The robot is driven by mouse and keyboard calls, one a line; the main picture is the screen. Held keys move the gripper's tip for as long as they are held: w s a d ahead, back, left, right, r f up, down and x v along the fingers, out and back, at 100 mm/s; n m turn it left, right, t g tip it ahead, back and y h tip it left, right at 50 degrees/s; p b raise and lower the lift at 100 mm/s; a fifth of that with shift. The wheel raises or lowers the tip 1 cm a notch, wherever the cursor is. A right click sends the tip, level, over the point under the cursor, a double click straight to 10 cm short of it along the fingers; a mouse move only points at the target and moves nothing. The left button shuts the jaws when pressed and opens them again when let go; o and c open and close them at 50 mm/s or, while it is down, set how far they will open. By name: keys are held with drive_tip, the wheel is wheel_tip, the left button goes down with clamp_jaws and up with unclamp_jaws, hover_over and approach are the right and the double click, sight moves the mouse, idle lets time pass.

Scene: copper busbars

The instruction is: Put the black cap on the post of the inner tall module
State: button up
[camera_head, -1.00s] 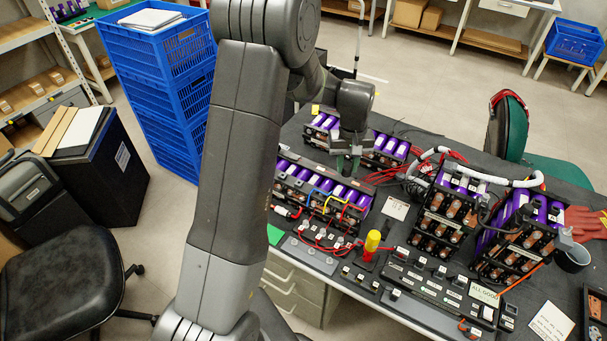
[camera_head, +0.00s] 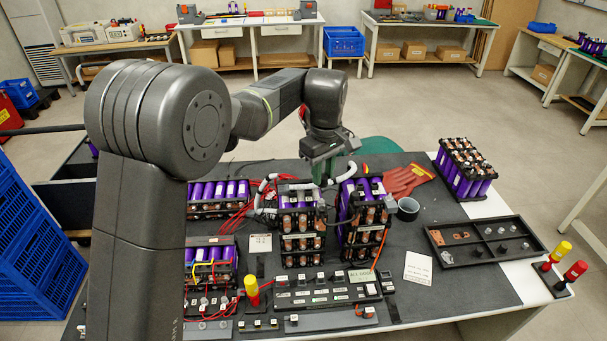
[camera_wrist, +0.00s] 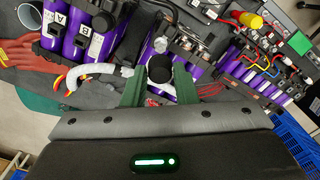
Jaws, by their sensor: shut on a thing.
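My gripper (camera_head: 324,170) is above and behind two tall modules in the head view. In the wrist view its green fingers (camera_wrist: 160,82) are shut on the round black cap (camera_wrist: 160,68), which sits between their tips. The inner tall module (camera_head: 302,226), purple cells in a black frame, stands left of the outer tall module (camera_head: 362,222). In the wrist view the inner module (camera_wrist: 158,36) lies just beyond the cap, with clear space not measurable. The outer one (camera_wrist: 85,30), with A and B labels, is to the left. The post cannot be made out.
Red gloves (camera_head: 405,180), a dark mug (camera_head: 408,208) and a black parts tray (camera_head: 485,241) are to the right. A yellow-topped tool (camera_head: 252,290) stands at the front.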

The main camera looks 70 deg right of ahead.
sight(323, 177)
wheel_tip(323, 177, down, 4)
drive_tip(key=b, duration=0.3)
drive_tip(key=shift+r, duration=0.2)
drive_tip(key=shift+f, duration=0.1)
idle(0.4)
drive_tip(key=shift+f+b, duration=0.35)
drive_tip(key=shift+f, duration=1.1)
drive_tip(key=o, duration=0.9)
drive_tip(key=shift+r, duration=0.1)
